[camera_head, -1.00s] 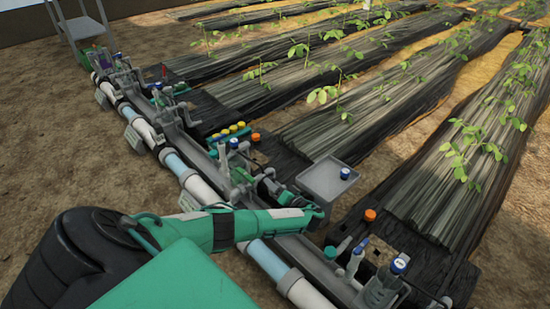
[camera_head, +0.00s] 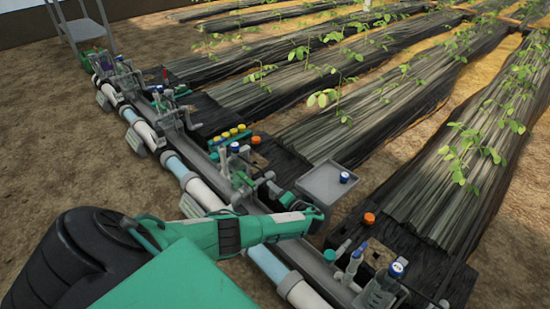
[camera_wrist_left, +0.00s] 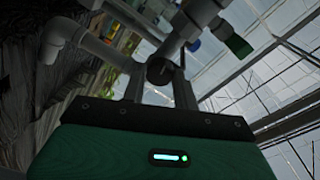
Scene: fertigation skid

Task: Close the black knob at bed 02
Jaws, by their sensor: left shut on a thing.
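In the left wrist view, a round black knob (camera_wrist_left: 160,70) sits on grey pipework, between the two dark fingers of my left gripper (camera_wrist_left: 157,86). The fingers are shut on it. In the head view, my left arm reaches across the pipe, with the left gripper (camera_head: 287,200) beside the grey valve fittings (camera_head: 243,178). The knob is hidden in that view, and I cannot read a bed number. My right gripper is not in view.
A grey tray (camera_head: 326,184) holding a blue-capped item (camera_head: 344,177) stands just right of my wrist. More fittings with blue caps (camera_head: 396,269) are at lower right. The main pipe (camera_head: 205,193) runs diagonally. Planted beds (camera_head: 375,110) lie beyond; bare soil is at left.

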